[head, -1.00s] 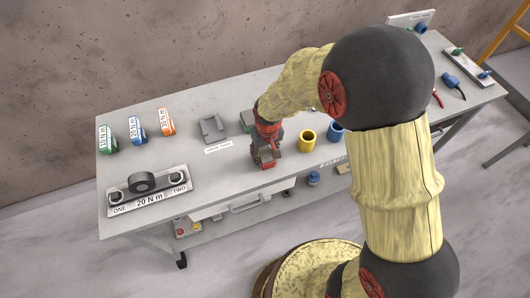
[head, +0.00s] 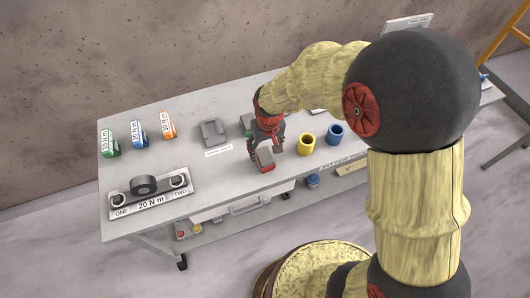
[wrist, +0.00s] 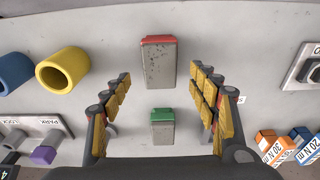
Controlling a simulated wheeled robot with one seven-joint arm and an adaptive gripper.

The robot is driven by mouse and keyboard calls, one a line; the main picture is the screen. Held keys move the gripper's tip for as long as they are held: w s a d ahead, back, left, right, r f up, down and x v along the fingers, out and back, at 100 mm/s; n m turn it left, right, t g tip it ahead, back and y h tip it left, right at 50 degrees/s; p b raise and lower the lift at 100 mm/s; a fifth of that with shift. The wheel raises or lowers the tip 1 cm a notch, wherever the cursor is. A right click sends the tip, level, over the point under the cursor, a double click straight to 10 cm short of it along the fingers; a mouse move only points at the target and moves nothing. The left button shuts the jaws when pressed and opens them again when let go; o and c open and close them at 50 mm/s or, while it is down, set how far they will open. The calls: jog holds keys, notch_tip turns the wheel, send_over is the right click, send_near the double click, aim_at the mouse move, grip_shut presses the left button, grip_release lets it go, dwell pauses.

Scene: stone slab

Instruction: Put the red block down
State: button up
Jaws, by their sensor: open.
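The red block (head: 265,160) is a grey block with a red end and stands on the bench near its front edge. In the wrist view the red block (wrist: 159,62) lies between and beyond my fingertips, with a gap on each side. My gripper (head: 266,142) is open and empty, just above and behind the block in the head view. In the wrist view my gripper (wrist: 160,78) has its two yellow-padded fingers wide apart. A similar block with a green end (wrist: 162,128) stands behind the red one; in the head view my arm mostly hides it.
A yellow cup (head: 306,145) and a blue cup (head: 335,134) stand close to the right of the red block. A grey cradle (head: 213,133) is to the left. A 20 N m plate (head: 150,193) and several labelled boxes (head: 138,135) are farther left. The bench between is clear.

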notch_tip(320, 180, up, 6)
jog(key=shift+s+d+p, duration=0.15)
jog(key=shift+s+p, duration=0.2)
jog(key=shift+p, duration=0.1)
notch_tip(320, 180, up, 7)
send_over(267, 159)
jog(key=s+d, duration=0.2)
jog(key=d, duration=0.1)
jog(key=s+d+r+m+t, duration=0.1)
jog(key=s+d+r+t, duration=0.1)
jog(key=s+d+r, duration=0.3)
jog(key=s+d+r+m+t, duration=0.2)
jog(key=s+d+r, duration=0.3)
jog(key=s+r, duration=0.3)
jog(key=s, duration=0.3)
jog(key=shift+s+d+r, duration=0.3)
jog(key=shift+d+r, duration=0.05)
notch_tip(267, 159, down, 2)
jog(key=shift+f+b, duration=0.1)
jog(key=shift+b, duration=1.05)
